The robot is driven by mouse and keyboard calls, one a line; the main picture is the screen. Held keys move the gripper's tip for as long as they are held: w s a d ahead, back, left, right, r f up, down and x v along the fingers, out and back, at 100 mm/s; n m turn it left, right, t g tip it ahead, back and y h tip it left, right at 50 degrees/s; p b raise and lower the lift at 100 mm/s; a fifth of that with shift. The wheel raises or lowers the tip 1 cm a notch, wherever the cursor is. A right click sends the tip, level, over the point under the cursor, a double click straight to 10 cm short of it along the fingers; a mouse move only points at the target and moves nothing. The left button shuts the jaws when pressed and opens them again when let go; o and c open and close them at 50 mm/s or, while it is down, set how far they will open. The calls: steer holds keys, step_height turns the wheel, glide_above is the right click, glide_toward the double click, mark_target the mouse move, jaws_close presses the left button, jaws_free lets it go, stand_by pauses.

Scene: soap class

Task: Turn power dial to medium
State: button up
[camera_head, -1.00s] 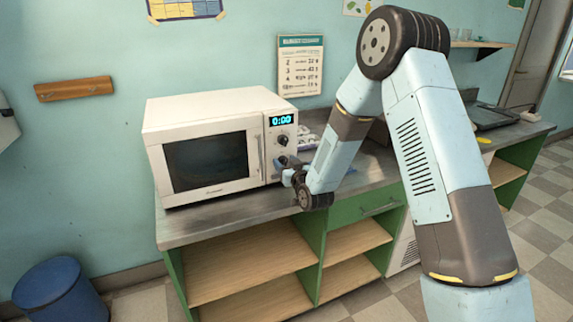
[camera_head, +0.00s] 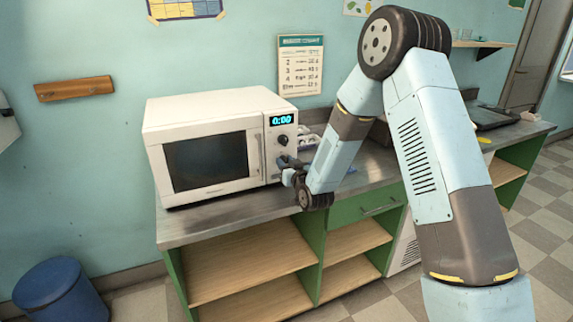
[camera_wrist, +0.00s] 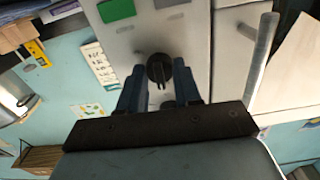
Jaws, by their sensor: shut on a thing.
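The white microwave (camera_head: 205,145) stands on the counter, its door shut and its display reading 0:00. Its upper dial (camera_head: 283,140) is in plain sight on the right-hand panel. My gripper (camera_head: 283,161) is at the panel below that dial, and its body hides the lower part in the head view. In the wrist view a black dial (camera_wrist: 158,68) sits between the two fingers of my gripper (camera_wrist: 159,84), which is shut on it. This appears to be the lower dial. Its setting marks are too small to read.
The microwave's door handle (camera_wrist: 261,62) stands out close beside my gripper in the wrist view. The counter (camera_head: 225,218) has clear room in front of the microwave.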

steer(key=shift+m, duration=0.3)
steer(key=m, duration=0.6)
steer(key=shift+w+d+f+m, duration=0.1)
steer(key=shift+d+m, duration=0.1)
steer(key=shift+m, duration=0.1)
steer(key=m, duration=0.6)
steer(key=shift+d+f, duration=0.1)
steer(key=shift+m, duration=0.3)
steer(key=o, duration=0.8)
steer(key=shift+c, duration=0.2)
steer(key=shift+o, duration=1.3)
steer(key=v, duration=1.3)
steer(key=shift+s, duration=0.35)
